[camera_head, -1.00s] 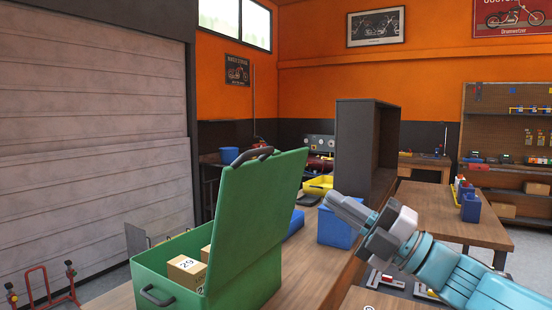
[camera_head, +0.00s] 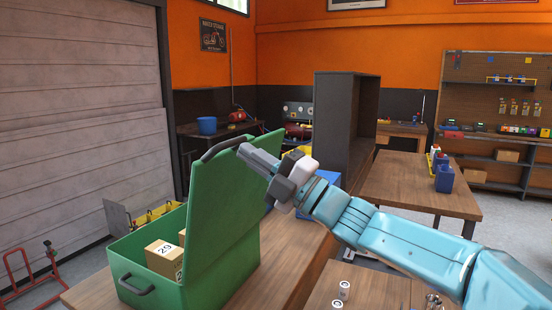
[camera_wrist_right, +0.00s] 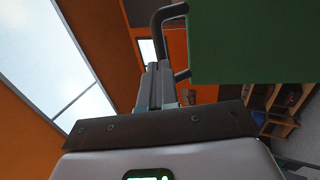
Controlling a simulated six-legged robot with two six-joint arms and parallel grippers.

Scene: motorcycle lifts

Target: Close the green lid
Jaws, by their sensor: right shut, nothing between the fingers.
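The green lid (camera_head: 222,205) stands raised, tilted up from the green box (camera_head: 195,284). The lid's dark handle (camera_head: 228,146) is at its top edge. My right gripper (camera_head: 243,150) is shut and empty, in front of the lid's upper right part in the head view, close to the handle. In the right wrist view the shut fingers (camera_wrist_right: 157,72) point toward the dark handle (camera_wrist_right: 166,30), with the green lid (camera_wrist_right: 255,42) at upper right. Whether the fingers touch the lid or handle I cannot tell. My left gripper is not in view.
Cardboard boxes (camera_head: 163,258) sit inside the open box, which stands on a wooden table (camera_head: 270,282). A blue bin (camera_head: 322,178) is partly hidden behind my right arm. A dark shelf unit (camera_head: 340,125) stands behind. Another wooden table (camera_head: 405,190) is at right.

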